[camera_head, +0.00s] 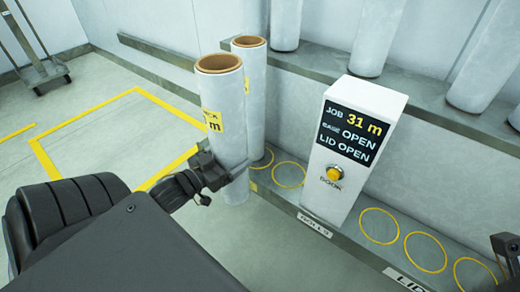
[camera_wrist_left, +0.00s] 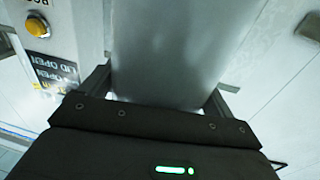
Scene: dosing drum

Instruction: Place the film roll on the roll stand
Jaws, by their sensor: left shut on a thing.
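A tall white film roll (camera_head: 222,115) with a brown core and a yellow label stands upright in my left gripper (camera_head: 225,178).
A white control box (camera_head: 352,145) with a yellow button (camera_head: 334,174) stands on the ledge and reads JOB 31 m, LID OPEN. Empty yellow rings (camera_head: 289,174) mark the ledge. More white cylinders (camera_head: 372,40) stand on a rear shelf. A cart (camera_head: 40,65) is at far left.

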